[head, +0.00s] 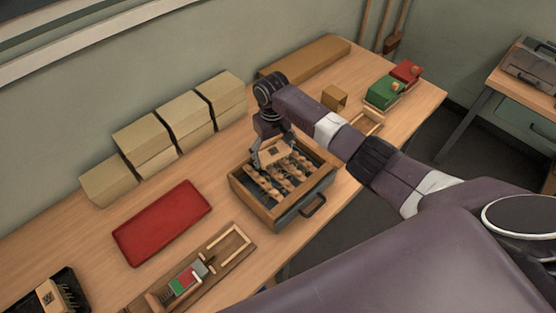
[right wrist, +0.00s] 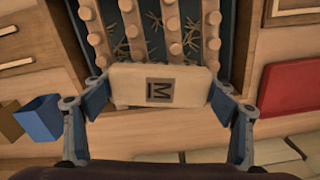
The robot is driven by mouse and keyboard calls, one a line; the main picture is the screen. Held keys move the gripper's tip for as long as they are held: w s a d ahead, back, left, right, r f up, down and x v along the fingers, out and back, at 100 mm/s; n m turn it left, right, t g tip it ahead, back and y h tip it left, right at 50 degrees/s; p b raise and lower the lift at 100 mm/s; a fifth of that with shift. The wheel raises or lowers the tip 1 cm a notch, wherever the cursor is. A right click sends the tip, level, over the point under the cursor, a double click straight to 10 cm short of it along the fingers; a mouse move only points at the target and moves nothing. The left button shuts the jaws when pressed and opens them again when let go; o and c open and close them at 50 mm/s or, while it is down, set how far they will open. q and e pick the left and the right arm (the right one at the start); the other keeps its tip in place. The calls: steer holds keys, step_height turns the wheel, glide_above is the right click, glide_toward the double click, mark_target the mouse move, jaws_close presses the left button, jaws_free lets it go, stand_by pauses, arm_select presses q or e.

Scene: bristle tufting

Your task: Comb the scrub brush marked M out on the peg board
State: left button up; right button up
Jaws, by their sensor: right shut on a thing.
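The scrub brush (right wrist: 195,85) is a pale wooden block with a dark M label on its top. It also shows in the head view (head: 274,154). My right gripper (right wrist: 158,95) is shut on it, one finger at each end. The brush is over the near-wall end of the peg board, a wooden-framed tray (head: 247,198) with rows of round wooden pegs (right wrist: 140,45). Loose straw-coloured bristles (right wrist: 120,48) lie between the peg rows. The brush's underside is hidden, so I cannot tell whether its bristles touch the pegs. My left gripper is not in view.
A red mat (head: 162,222) lies left of the peg board. Tan boxes (head: 180,125) line the wall. A wooden fixture (head: 215,268) sits at the front, with another block (head: 50,296) in a black tray at bottom left. Green (head: 384,91) and red (head: 406,72) boxes stand at right.

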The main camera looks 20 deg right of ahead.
steer(key=shift+w+a+r, duration=0.1)
steer(key=shift+w+a, duration=0.1)
steer(key=shift+w, duration=0.25)
step_height(320, 180, up, 4)
steer(key=p, duration=0.3)
steer(key=shift+f, duration=0.2)
steer(key=shift+r+p, duration=0.65)
steer(key=shift+r, duration=0.55)
